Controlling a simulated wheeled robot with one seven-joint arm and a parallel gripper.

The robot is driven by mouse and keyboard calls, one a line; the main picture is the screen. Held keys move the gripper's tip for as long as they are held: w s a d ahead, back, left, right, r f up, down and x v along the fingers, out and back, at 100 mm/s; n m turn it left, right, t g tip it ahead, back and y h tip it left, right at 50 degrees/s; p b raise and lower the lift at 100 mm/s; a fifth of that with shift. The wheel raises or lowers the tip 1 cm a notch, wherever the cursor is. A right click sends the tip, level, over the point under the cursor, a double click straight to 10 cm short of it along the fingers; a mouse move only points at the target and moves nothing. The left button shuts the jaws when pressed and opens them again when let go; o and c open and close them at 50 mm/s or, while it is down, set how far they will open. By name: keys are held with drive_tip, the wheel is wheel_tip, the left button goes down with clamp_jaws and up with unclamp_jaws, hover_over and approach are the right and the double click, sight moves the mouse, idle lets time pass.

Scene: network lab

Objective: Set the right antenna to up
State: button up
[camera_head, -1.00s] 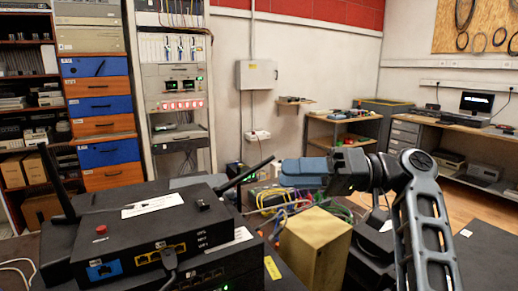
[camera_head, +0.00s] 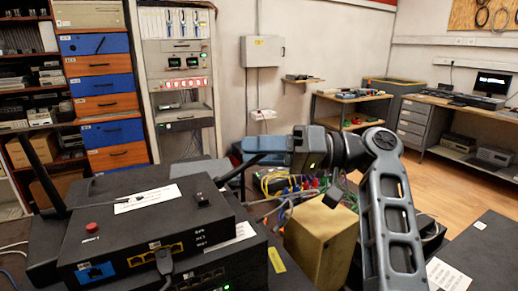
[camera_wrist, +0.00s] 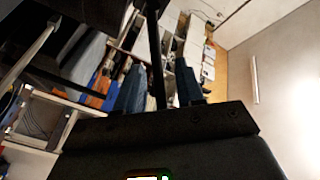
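The black router (camera_head: 150,238) lies flat on the equipment stack, its front ports facing me. Its left antenna (camera_head: 46,178) stands up, leaning left. Its right antenna (camera_head: 229,176) slants low up to the right from the router's back right corner, its upper part partly hidden at my gripper. My gripper (camera_head: 250,146) is level at that antenna's upper end, blue fingers pointing left. In the wrist view, the dark rod of the antenna (camera_wrist: 156,60) runs between my two open fingers (camera_wrist: 158,90), with a gap visible on each side.
A tan box (camera_head: 320,245) stands right of the router, below my arm. Coloured cables (camera_head: 290,184) lie behind it. A second dark device (camera_head: 225,268) is under the router. A grey cable (camera_head: 165,264) plugs into the router's front.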

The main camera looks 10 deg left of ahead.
clamp_jaws()
idle(0.3)
idle(0.4)
